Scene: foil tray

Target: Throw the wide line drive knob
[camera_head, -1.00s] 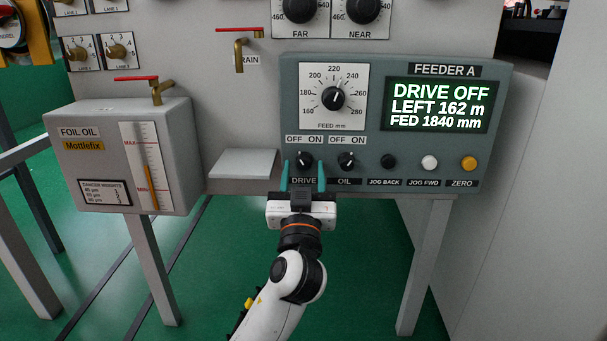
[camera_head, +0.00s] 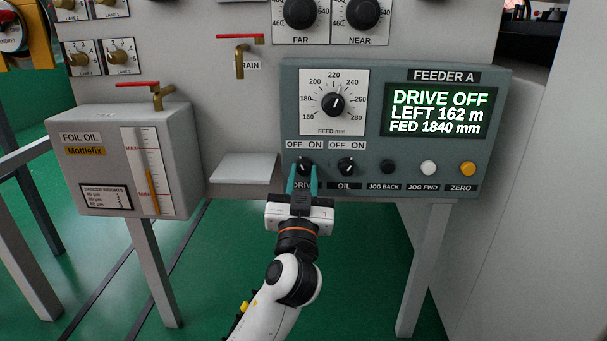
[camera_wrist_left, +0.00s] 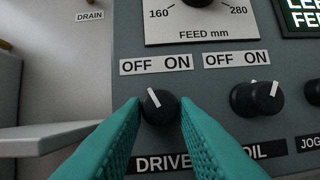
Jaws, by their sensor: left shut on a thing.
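The black drive knob (camera_head: 305,165) sits above the DRIVE label on the teal Feeder A panel (camera_head: 375,75), under an OFF ON plate. In the left wrist view the drive knob (camera_wrist_left: 159,108) has a white pointer tilted slightly left of upright, toward OFF. My left gripper (camera_head: 303,170) reaches up from below, its teal fingers on either side of the knob and closed on it. Its fingertips (camera_wrist_left: 159,101) flank the knob in the left wrist view. The green display (camera_head: 437,110) reads DRIVE OFF. My right gripper is not in view.
The similar oil knob (camera_head: 347,166) is close on the right, followed by the jog back (camera_head: 388,167), jog forward (camera_head: 428,168) and zero (camera_head: 467,168) buttons. A grey shelf (camera_head: 246,168) juts out on the left, beside the foil oil box (camera_head: 105,155).

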